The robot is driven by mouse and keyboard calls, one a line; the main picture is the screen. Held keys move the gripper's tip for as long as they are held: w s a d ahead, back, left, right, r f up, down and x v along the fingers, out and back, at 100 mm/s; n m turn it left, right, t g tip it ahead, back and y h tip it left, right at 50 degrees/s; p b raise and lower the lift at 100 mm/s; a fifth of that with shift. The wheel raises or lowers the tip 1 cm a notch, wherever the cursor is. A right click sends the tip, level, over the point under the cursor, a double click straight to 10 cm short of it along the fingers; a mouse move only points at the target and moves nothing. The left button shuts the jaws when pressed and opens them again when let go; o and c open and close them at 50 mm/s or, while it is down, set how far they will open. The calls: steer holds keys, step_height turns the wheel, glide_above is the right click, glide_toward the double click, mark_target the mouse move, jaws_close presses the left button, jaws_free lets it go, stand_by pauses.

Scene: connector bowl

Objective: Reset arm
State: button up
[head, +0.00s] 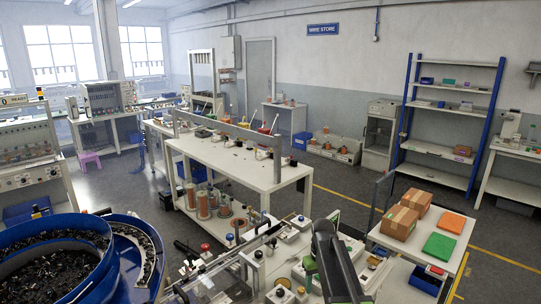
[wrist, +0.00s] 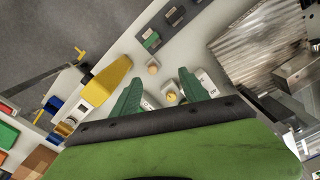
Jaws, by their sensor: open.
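My gripper (wrist: 160,78) shows in the wrist view as two green fingers standing apart, open, with nothing held between them. A small yellow-topped knob (wrist: 171,97) on a pale surface shows beyond and between the fingers. I cannot tell the height of the fingers above that surface. In the head view I cannot clearly make out the fingers. A blue bowl (head: 55,231) full of dark small connectors stands at the lower left of the head view, partly cut off by the frame.
A long white workbench (head: 238,165) with copper spools beneath stands mid-room. A white cart (head: 400,248) at the right carries cardboard boxes (head: 399,222) and green and orange trays. A blue-framed shelf (head: 447,113) stands behind. In the wrist view, a yellow part (wrist: 106,80) lies left of the fingers.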

steer(key=s+f+m+b, duration=0.2)
steer(key=s+m, duration=0.1)
steer(key=s, duration=1.4)
steer(key=shift+s+f, duration=0.25)
steer(key=shift+f, duration=0.1)
steer(key=shift+d, duration=0.1)
